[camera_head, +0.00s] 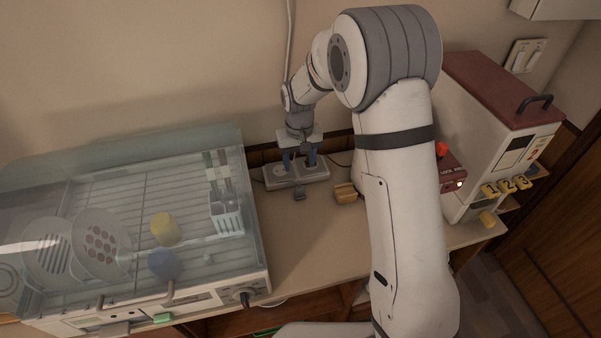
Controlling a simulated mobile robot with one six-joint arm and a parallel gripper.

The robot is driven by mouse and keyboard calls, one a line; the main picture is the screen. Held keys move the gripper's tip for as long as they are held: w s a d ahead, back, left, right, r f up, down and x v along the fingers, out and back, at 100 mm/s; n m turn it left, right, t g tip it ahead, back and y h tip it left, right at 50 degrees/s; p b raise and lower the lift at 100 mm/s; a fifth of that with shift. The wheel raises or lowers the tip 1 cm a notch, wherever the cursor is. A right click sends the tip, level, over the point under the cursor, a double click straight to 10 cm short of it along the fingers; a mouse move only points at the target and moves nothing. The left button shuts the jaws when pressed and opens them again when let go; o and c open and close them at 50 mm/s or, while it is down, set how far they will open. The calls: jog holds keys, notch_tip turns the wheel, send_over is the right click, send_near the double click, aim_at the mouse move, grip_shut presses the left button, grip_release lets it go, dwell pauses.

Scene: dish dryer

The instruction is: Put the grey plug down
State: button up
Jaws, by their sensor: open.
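My gripper (299,163) points down over the white power strip (279,179) at the back of the counter. Its two blue-grey fingers are spread apart. A small dark grey plug (299,194) shows at the front edge of the strip, just below and in front of the fingers. I cannot tell whether it lies on the counter or leans against the strip. It appears apart from the fingers. Part of the strip and its sockets are hidden behind the fingers.
The glass-covered dish dryer (140,178) with dishes inside fills the left. A white box with a red top (495,88) stands right, partly behind my arm. The counter (300,235) in front of the strip is clear.

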jog(key=s+d+r+m+t, duration=0.2)
jog(key=s+d+r, duration=0.85)
jog(key=r, duration=0.35)
jog(key=s+d+r, duration=0.1)
jog(key=s+d, duration=0.2)
jog(key=s, duration=0.5)
jog(key=s+d+r+m+t, duration=0.1)
jog(key=s+d+r, duration=0.1)
jog(key=s, duration=0.6)
jog(key=shift+s+d+r, duration=0.15)
jog(key=shift+d, duration=0.5)
